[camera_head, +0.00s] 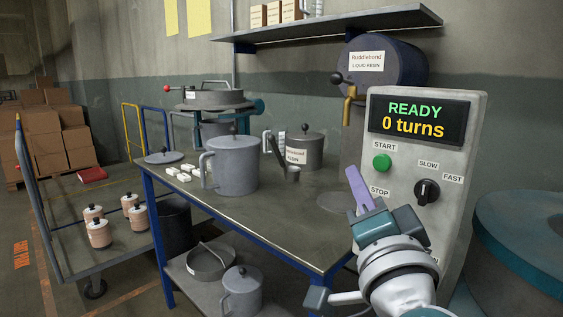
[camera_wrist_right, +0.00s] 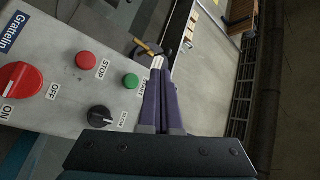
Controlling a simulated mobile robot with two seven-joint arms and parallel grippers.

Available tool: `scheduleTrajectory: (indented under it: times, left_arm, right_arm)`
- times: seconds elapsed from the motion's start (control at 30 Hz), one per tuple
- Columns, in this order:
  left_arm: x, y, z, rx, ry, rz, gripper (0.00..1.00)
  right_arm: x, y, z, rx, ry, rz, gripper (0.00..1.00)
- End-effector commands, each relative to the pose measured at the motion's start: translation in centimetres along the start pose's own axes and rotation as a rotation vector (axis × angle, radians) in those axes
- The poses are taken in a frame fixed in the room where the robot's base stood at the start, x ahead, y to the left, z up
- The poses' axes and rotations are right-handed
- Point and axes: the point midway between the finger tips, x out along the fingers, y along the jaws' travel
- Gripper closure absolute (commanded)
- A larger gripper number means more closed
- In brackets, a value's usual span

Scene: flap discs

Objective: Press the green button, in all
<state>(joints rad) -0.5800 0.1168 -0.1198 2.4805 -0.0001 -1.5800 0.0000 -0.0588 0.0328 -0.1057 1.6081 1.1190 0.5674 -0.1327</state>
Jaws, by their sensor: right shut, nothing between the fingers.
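The green button (camera_head: 382,162) sits under the START label on the grey control panel (camera_head: 455,140). The panel's display (camera_head: 418,116) reads "READY" and "0 turns". My right gripper (camera_head: 354,172) is shut and empty, its purple fingers pointing up, just left of the green button in the head view. In the right wrist view the fingers (camera_wrist_right: 157,66) are together, and the green button (camera_wrist_right: 131,81) lies left of their tips; they look apart from it. The red stop button (camera_wrist_right: 86,60) is hidden behind my gripper in the head view. My left gripper is not in view.
A black speed knob (camera_head: 427,192) is right of the buttons; a red switch (camera_wrist_right: 20,85) shows in the right wrist view. A workbench (camera_head: 240,207) with pots stands left of the panel. A blue drum (camera_head: 390,72) with a brass tap (camera_head: 349,106) is behind.

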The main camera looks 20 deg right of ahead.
Motion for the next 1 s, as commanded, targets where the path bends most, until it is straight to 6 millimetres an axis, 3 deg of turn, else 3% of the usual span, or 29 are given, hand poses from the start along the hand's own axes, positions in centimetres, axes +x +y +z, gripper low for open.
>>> scheduleTrajectory:
  times: [0.4,1.0]
  left_arm:
    - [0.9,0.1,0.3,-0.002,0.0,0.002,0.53]
    - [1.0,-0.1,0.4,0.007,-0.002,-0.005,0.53]
  right_arm:
    - [3.5,2.5,-2.5,-0.002,0.001,-0.002,1.0]
    - [3.9,2.9,-2.9,0.0,0.0,0.0,1.0]
